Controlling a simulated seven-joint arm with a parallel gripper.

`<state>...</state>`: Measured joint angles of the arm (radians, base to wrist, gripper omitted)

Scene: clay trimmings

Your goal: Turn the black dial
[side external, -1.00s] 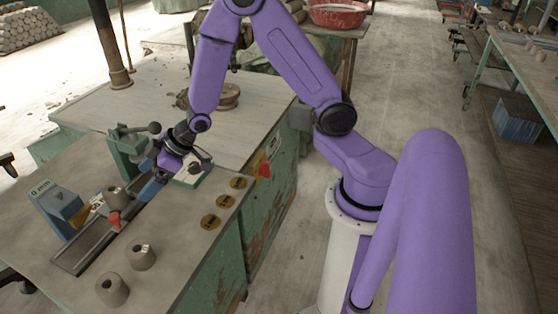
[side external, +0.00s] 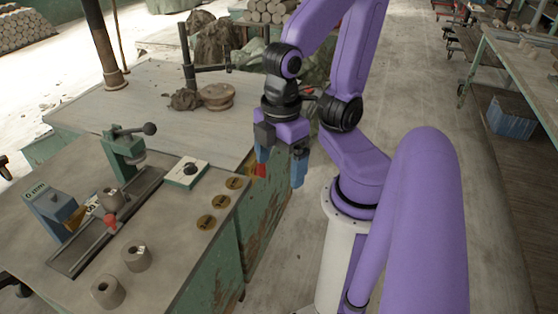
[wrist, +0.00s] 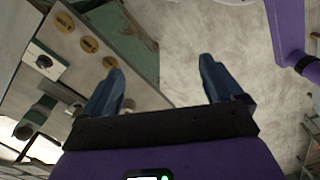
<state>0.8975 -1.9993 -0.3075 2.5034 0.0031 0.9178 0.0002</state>
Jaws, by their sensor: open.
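The black dial (side external: 190,168) sits on top of a small white box with a green side (side external: 178,181) on the bench. In the wrist view the dial (wrist: 43,62) is at the upper left, clear of the fingers. My gripper (side external: 281,165) has blue fingers pointing down, spread apart with nothing between them. It is to the right of the dial, beyond the bench's right edge.
A green press with a lever (side external: 125,150) stands left of the dial box. Several round brass discs (side external: 220,201) lie along the bench edge. Clay pots (side external: 137,257) stand at the front.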

